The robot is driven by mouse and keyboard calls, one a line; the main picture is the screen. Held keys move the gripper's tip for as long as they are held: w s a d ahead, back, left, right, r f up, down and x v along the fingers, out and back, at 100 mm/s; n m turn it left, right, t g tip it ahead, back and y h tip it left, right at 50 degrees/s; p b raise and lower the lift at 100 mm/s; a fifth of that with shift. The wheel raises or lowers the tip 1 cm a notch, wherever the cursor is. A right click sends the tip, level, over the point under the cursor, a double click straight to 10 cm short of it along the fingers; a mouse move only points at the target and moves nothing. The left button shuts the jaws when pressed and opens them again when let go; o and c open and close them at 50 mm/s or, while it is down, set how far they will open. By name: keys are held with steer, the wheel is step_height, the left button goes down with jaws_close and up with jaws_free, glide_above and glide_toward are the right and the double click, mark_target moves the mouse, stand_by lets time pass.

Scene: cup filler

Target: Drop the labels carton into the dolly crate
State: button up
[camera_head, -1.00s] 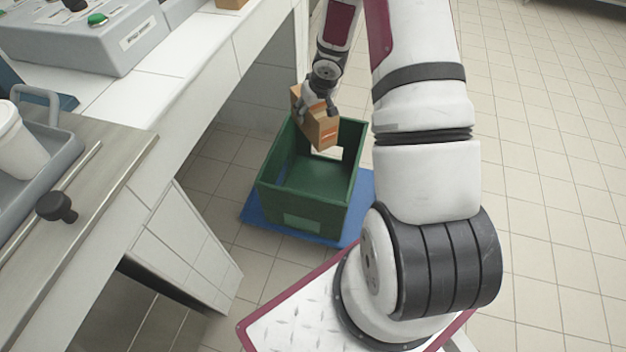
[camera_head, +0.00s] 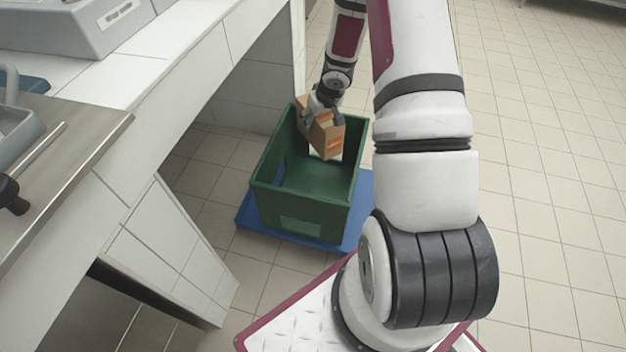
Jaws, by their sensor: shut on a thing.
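The labels carton (camera_head: 323,136) is a small brown box with an orange mark, tilted in the grasp. My gripper (camera_head: 323,112) is shut on its upper part from above. The dolly crate (camera_head: 305,212) is a green open-topped crate on a blue dolly (camera_head: 245,220) on the floor. The carton is over the far part of the crate's opening, its lower end seeming to reach below the far rim's level. I cannot tell whether it touches the crate wall. The crate's visible floor is bare.
A counter (camera_head: 75,190) with a steel top edge runs along the left, with a grey machine (camera_head: 90,25) and a grey tray (camera_head: 18,135) on it. A tiled wall panel stands behind the crate on the left. The tiled floor (camera_head: 550,180) at right is clear.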

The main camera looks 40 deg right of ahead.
mark_target(325, 115)
steer(key=shift+f+b, duration=1)
steer(key=shift+f, duration=0.15)
steer(key=o, duration=1.5)
steer(key=v, duration=1)
steer(key=shift+r, duration=0.3)
steer(key=shift+s+r, duration=0.35)
steer(key=shift+r, duration=0.3)
